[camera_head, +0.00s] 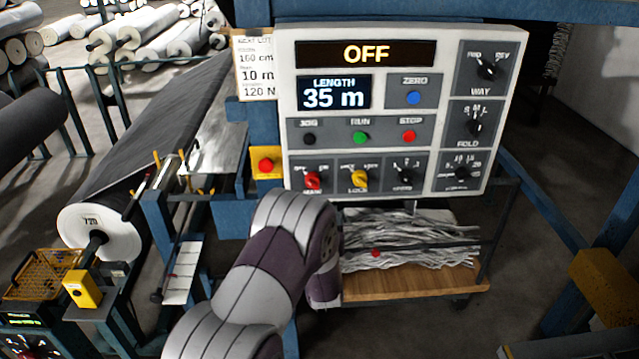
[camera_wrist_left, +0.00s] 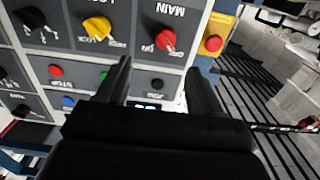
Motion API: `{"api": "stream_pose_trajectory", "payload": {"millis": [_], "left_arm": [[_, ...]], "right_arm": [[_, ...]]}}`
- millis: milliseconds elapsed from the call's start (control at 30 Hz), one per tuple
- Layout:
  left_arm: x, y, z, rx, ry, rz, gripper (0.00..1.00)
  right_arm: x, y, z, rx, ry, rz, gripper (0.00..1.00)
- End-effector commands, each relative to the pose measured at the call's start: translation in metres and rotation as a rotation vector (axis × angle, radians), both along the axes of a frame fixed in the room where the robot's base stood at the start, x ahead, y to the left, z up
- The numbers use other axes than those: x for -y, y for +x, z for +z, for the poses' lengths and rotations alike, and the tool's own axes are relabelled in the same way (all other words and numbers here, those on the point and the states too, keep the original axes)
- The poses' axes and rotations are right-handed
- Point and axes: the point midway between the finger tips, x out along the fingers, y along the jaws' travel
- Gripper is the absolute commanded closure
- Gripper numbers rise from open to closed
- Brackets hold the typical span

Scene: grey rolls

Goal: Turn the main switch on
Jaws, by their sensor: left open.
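The control panel (camera_head: 400,40) stands upright ahead, and its top display (camera_head: 365,54) reads OFF. The main switch, a red knob (camera_head: 312,180), is at the panel's lower left corner. In the left wrist view, which is upside down, the red knob (camera_wrist_left: 166,39) sits beside the word MAIN. My left gripper (camera_wrist_left: 160,68) is open and empty, its two fingers pointing towards the panel with the red knob just beyond the gap between the tips. They look apart from it. In the head view my left arm hides the gripper. My right gripper is not in view.
A yellow lock knob (camera_head: 360,179) is right of the main switch, and a red stop button on a yellow box (camera_head: 266,166) is to its left. A wooden cart shelf (camera_head: 420,285) with grey strips is below. A large roll (camera_head: 100,225) lies at left.

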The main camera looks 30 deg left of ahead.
Motion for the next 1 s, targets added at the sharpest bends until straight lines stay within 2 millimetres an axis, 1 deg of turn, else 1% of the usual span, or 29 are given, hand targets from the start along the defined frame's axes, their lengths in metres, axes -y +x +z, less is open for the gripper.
{"api": "stream_pose_trajectory", "payload": {"millis": [67,200,300,400,500,600,867,900,967,1000], "left_arm": [[-0.010,0.013,0.005,0.003,0.002,0.005,0.33],[-0.029,0.045,0.006,0.002,0.000,0.003,0.33],[-0.042,0.067,0.006,0.002,0.000,0.001,0.33],[-0.051,0.083,0.004,0.001,0.000,0.000,0.33],[-0.057,0.093,0.003,0.001,0.001,-0.001,0.33],[-0.060,0.099,0.003,0.001,0.001,-0.002,0.33],[-0.061,0.101,0.002,0.001,0.001,-0.002,0.33],[-0.061,0.101,0.002,0.001,0.001,-0.002,0.37],[-0.061,0.101,0.002,0.001,0.001,-0.003,0.56],[-0.061,0.101,0.002,0.001,0.001,-0.003,0.69]], "right_arm": [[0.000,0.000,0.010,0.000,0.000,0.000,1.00],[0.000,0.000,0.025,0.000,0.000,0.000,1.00],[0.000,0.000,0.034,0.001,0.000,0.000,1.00],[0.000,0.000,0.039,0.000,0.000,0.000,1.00],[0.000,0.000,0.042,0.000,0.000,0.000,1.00],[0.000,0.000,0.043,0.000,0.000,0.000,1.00],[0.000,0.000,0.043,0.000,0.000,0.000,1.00],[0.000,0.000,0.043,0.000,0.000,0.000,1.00],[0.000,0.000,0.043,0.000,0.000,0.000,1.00],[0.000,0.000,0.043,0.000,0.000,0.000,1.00]]}}
